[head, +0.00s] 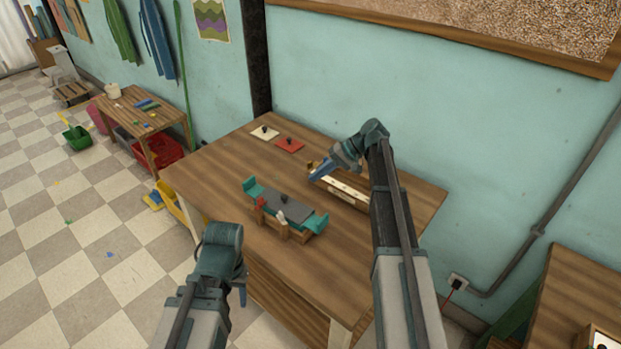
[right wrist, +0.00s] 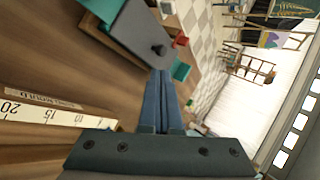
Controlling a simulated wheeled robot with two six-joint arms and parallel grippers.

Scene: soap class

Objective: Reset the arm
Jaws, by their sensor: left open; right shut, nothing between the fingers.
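My right arm reaches over the wooden table (head: 215,160) from the lower right. Its gripper (head: 318,174) is shut and empty, its blue fingers above the table between the long wooden mould (head: 347,191) and the teal-ended holder. In the right wrist view the shut fingers (right wrist: 160,100) point toward the grey slab, with nothing between them. My left arm is folded low at the table's front left edge. Its gripper (head: 242,292) hangs down, open, mostly hidden by its own wrist.
A grey slab with a dark knob (head: 287,207) lies on a wooden holder with teal ends (head: 316,223). White (head: 264,132) and red (head: 289,145) knobbed plates lie at the back. A ruler (right wrist: 50,114) runs along the mould. The table's left part is clear.

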